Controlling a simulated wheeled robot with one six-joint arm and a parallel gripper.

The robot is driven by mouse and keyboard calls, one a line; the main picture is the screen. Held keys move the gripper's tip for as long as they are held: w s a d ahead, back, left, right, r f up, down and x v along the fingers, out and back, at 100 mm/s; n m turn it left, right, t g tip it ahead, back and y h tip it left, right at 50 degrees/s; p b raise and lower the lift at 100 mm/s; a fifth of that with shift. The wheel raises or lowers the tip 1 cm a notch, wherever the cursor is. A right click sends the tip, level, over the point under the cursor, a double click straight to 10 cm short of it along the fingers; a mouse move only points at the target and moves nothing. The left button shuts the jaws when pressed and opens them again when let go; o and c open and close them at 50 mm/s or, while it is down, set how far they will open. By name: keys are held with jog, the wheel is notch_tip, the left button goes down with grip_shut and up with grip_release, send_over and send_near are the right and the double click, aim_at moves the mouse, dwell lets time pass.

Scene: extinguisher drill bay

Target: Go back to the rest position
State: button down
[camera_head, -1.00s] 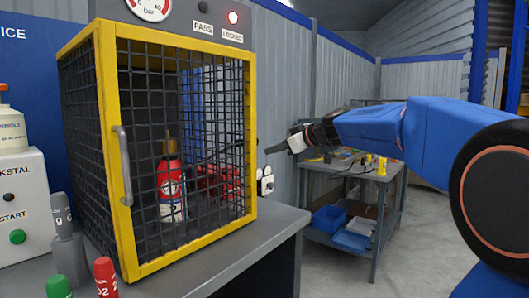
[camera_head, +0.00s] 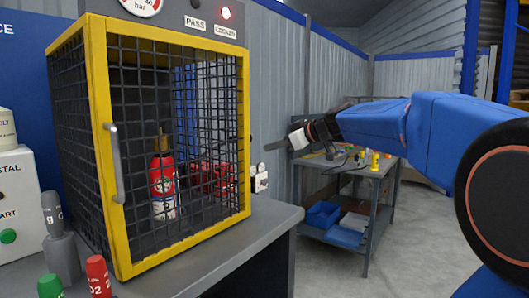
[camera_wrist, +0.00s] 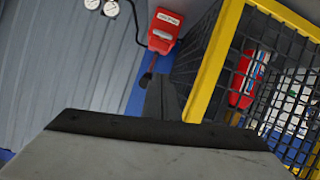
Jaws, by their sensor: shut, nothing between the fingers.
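My gripper (camera_head: 276,146) is at the end of my blue arm, to the right of the yellow-framed cage in the head view. Its fingers look shut and empty, pointing left. The gripper appears clear of the cage in the head view. A red extinguisher (camera_head: 162,182) stands upright inside the cage, behind the shut mesh door; its red body also shows in the wrist view (camera_wrist: 244,80).
The cage (camera_head: 98,150) stands on a grey bench (camera_head: 262,222). Red and green capped items stand at the bench's front. A side table (camera_head: 345,242) with tools and blue bins is behind my arm. Floor at the right is clear.

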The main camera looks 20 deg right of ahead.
jog(key=s+a+f+m+g+h, duration=0.2)
jog(key=s+f+m+g, duration=0.1)
jog(key=s+f, duration=1.05)
jog(key=s+a+f+m+g+h, duration=0.1)
jog(key=s+f+m+g+h, duration=0.15)
jog(key=s+f, duration=1.1)
jog(key=s+d+f+m+h, duration=0.1)
jog(key=s+d+f+m, duration=0.1)
jog(key=s, duration=0.5)
jog(key=s+d+f+m+g+h, duration=0.1)
jog(key=s+d+f+h, duration=0.1)
jog(key=s+f, duration=0.3)
jog(key=s, duration=0.3)
jog(key=shift+d+m, duration=0.2)
jog(key=shift+m, duration=0.15)
